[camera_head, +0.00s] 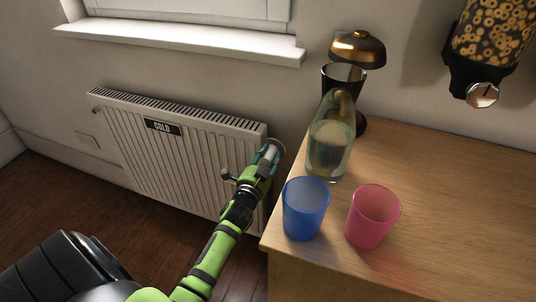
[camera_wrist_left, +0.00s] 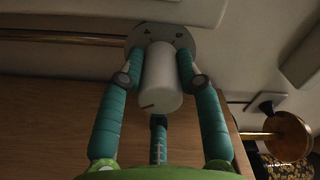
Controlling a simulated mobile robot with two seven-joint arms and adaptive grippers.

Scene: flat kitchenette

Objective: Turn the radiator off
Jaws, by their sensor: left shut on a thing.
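The white ribbed radiator (camera_head: 175,150) hangs on the wall under the window, with a dark label reading "COLD" (camera_head: 163,127) on its front. My left gripper (camera_head: 267,160) is at the radiator's upper right end. In the left wrist view, my left gripper (camera_wrist_left: 161,68) has its teal fingers shut around a white cylindrical knob (camera_wrist_left: 162,90). The knob carries a small reddish mark near its near end and has a round grey disc (camera_wrist_left: 160,38) behind it. The fingers partly hide the knob in the head view. My right gripper is not in view.
A wooden counter (camera_head: 440,190) stands close to the right of my left gripper. On it are a blue cup (camera_head: 305,210), a pink cup (camera_head: 372,216), a glass bottle (camera_head: 329,145) and a dark, gold-topped lamp-like object (camera_head: 357,48). A dispenser (camera_head: 490,45) hangs above.

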